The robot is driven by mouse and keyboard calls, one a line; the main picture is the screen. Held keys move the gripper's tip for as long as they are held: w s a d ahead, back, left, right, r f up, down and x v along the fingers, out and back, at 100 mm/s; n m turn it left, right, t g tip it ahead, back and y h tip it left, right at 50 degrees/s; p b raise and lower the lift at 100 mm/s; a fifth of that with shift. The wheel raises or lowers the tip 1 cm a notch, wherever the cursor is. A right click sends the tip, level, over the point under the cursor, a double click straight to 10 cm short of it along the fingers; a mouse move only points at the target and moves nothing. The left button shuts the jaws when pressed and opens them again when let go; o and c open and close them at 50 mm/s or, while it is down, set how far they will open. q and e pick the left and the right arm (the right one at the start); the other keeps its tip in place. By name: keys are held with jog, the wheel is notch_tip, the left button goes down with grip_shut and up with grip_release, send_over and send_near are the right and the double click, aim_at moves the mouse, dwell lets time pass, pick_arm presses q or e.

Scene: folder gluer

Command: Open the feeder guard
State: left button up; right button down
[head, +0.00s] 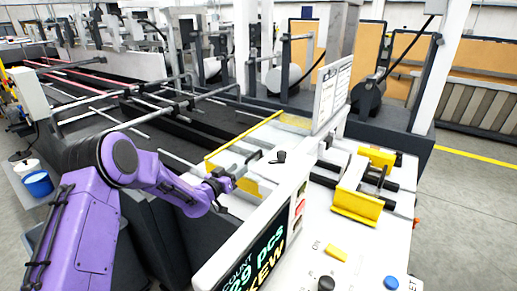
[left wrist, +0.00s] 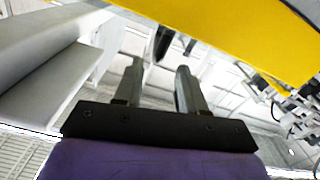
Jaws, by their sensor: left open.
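The feeder guard seems to be the yellow-edged panel (head: 243,137) beside the machine's white deck. A yellow edge also crosses the top right of the left wrist view (left wrist: 235,28). My left gripper (head: 256,158) is close to this panel, above its lower yellow part. In the left wrist view its two grey fingers (left wrist: 155,88) stand apart, with nothing clearly held between them. A small dark piece (head: 278,157) lies just beyond the fingertips in the head view. I cannot tell whether the fingers touch the guard. My right gripper is not in view.
A control panel with a display (head: 255,255) and buttons (head: 391,283) stands in front, to the right of my left arm. A yellow block (head: 358,203) sits on the white deck at right. An upright white sign (head: 332,93) rises behind. Rails and belts fill the left.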

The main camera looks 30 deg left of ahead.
aim_at(246, 161)
pick_arm(q)
jog(key=w, duration=0.1)
jog(key=w+p, duration=0.1)
jog(key=w, duration=0.1)
jog(key=w+d+r, duration=0.1)
jog(key=w, duration=0.3)
jog(key=w+f, duration=0.1)
jog(key=w, duration=0.1)
jog(key=shift+d+p, duration=0.25)
jog(key=shift+p, duration=0.15)
jog(key=shift+w+r, duration=0.1)
jog(key=shift+r, duration=0.2)
grip_shut()
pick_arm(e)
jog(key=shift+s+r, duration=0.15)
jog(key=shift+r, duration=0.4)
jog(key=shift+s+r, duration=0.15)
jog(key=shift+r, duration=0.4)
